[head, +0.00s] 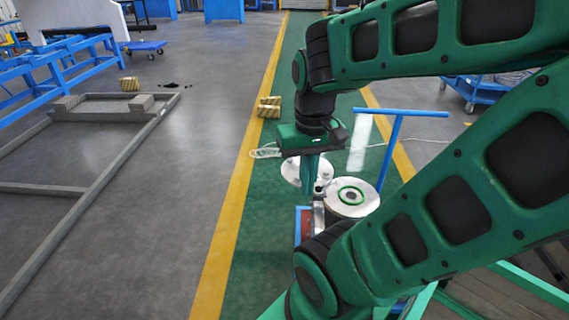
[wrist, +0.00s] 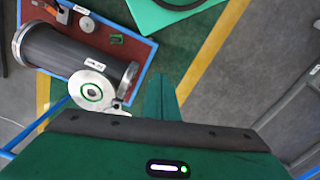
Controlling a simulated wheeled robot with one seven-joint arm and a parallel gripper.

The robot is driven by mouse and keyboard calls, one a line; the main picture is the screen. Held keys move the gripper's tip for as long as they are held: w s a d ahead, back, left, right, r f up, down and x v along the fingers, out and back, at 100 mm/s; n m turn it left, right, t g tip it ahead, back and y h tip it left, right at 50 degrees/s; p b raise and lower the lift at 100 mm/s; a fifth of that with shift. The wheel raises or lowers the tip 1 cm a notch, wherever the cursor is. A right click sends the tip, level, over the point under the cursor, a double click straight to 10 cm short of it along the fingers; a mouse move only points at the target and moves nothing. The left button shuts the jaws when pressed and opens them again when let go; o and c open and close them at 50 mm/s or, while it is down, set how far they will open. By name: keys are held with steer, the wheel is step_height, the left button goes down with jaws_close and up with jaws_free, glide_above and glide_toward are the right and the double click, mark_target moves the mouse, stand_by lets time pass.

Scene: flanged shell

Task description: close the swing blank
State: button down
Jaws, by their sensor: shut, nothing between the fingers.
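The swing blank (head: 352,197) is a pale round disc with a green ring on its face. In the wrist view the swing blank (wrist: 92,92) overlaps the end of the dark grey shell (wrist: 65,56). The shell's pale flange (wrist: 129,78) shows nearly edge-on beside it. The disc stands at an angle to the flange rather than flat over its mouth. My gripper (head: 309,183) points down, left of the disc in the head view. In the wrist view my gripper (wrist: 160,82) is shut and empty, right of the flange. I cannot tell whether it touches anything.
The shell lies on a red board (wrist: 137,50) with a blue edge. A pale round part (head: 291,172) shows behind my gripper. A blue T-shaped bar (head: 390,150) rises behind the disc.

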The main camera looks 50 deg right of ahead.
steer(key=w+d+f+n+t+h, duration=0.1)
steer(key=w+d+f, duration=0.25)
steer(key=w, duration=0.25)
steer(key=w+d+f+h, duration=0.2)
steer(key=w+d, duration=0.3)
steer(key=w, duration=0.1)
steer(key=w+d+f+n+t+h, duration=0.1)
steer(key=w+d+f, duration=0.1)
steer(key=w+d, duration=0.35)
steer(key=n+t+h, duration=0.2)
steer(key=n, duration=0.1)
glide_toward(287, 165)
step_height(287, 165, down, 4)
steer(key=w+a, duration=0.1)
steer(key=a, duration=0.1)
steer(key=d, duration=0.3)
steer(key=shift+w+d+f, duration=0.15)
steer(key=shift+w+d, duration=0.1)
steer(key=shift+w, duration=0.1)
steer(key=shift+d, duration=0.65)
